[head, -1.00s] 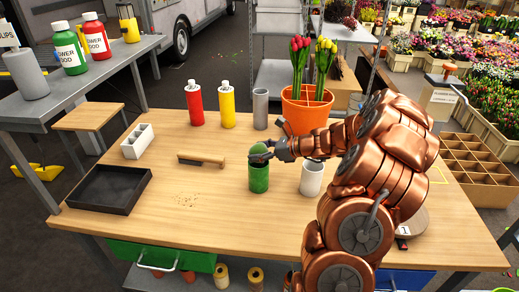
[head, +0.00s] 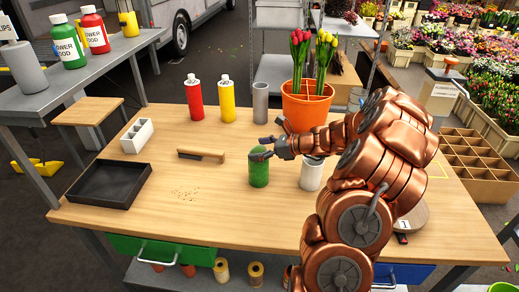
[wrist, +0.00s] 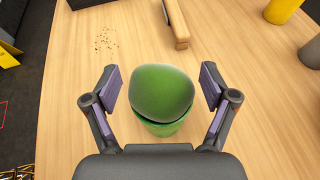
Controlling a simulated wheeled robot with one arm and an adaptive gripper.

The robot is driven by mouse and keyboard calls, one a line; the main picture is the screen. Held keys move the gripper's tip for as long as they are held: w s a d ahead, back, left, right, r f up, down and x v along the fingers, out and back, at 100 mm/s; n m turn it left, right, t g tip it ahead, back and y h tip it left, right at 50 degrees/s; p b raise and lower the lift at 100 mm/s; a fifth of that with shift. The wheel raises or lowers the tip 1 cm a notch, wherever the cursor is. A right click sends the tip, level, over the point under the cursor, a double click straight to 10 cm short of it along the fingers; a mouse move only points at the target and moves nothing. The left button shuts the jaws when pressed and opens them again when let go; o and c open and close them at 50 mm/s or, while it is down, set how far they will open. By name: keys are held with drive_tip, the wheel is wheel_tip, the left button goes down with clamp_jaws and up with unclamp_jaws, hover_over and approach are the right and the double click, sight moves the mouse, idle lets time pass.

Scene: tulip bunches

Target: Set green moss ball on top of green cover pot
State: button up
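The green moss ball (wrist: 161,90) rests on the mouth of the green cover pot (wrist: 163,127), covering most of its opening in the wrist view. In the head view the ball (head: 259,152) tops the upright pot (head: 258,174) on the wooden table. My gripper (head: 264,148) is open at the height of the ball. The wrist view shows a finger on each side, with a clear gap between each finger pad and the ball. Part of the pot is hidden under the ball.
A white pot (head: 312,174) stands close right of the green pot. Behind are a grey cylinder (head: 260,102), a yellow bottle (head: 227,101), a red bottle (head: 195,101) and an orange tulip pot (head: 306,106). A brush (head: 202,155) and black tray (head: 109,183) lie left.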

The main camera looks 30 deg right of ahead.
drive_tip(key=shift+o, duration=0.7)
drive_tip(key=v, duration=1.2)
